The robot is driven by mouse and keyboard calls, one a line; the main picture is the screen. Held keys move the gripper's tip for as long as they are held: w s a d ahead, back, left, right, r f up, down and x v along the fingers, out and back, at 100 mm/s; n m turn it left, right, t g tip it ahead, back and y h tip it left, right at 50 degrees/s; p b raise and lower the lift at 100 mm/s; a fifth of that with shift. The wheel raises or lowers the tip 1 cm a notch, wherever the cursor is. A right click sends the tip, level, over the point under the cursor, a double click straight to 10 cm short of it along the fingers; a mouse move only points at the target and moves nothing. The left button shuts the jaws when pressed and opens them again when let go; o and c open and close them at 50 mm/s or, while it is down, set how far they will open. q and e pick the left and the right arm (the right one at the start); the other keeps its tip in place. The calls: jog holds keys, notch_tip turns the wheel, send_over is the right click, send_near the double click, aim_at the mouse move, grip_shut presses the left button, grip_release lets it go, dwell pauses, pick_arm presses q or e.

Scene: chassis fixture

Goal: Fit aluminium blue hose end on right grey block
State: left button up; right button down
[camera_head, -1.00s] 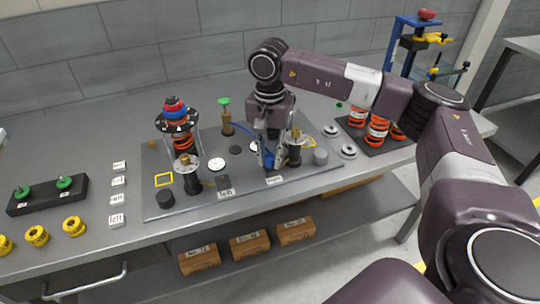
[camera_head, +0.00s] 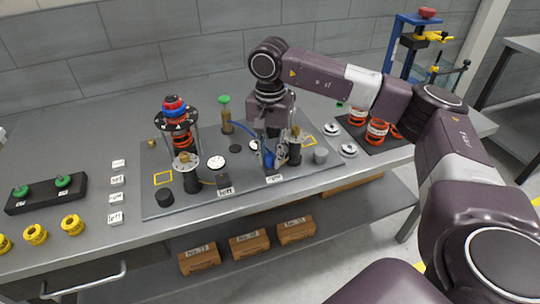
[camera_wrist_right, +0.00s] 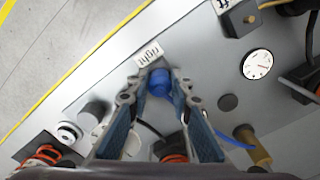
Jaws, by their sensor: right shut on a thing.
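My right gripper (camera_head: 268,163) points down over the right side of the fixture plate (camera_head: 160,209), just behind the "right" label (camera_head: 274,179). It is shut on the blue hose end (camera_wrist_right: 158,82), which sits between its fingertips in the right wrist view. The "right" label also shows there (camera_wrist_right: 148,54), just beyond the hose end. The right grey block is mostly hidden under the hose end and fingers, so I cannot tell whether they touch. A piece of blue hose (camera_wrist_right: 235,142) runs to a brass-coloured fitting (camera_wrist_right: 255,148). My left gripper is not visible.
A dark post with a brass top (camera_head: 295,149) stands close right of the gripper. The spring assembly (camera_head: 180,123) and another post (camera_head: 187,174) are at left. Orange springs (camera_head: 377,131) stand on a dark mat at right. The front table edge is near.

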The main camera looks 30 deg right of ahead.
jog(key=shift+f, duration=0.2)
dwell(0.6)
jog(key=c, duration=1.7)
grip_release()
jog(key=shift+o, duration=0.2)
jog(key=shift+r, duration=0.1)
jog(key=shift+r+p, duration=2.25)
jog(key=shift+r, duration=1.25)
jog(key=shift+f, duration=0.1)
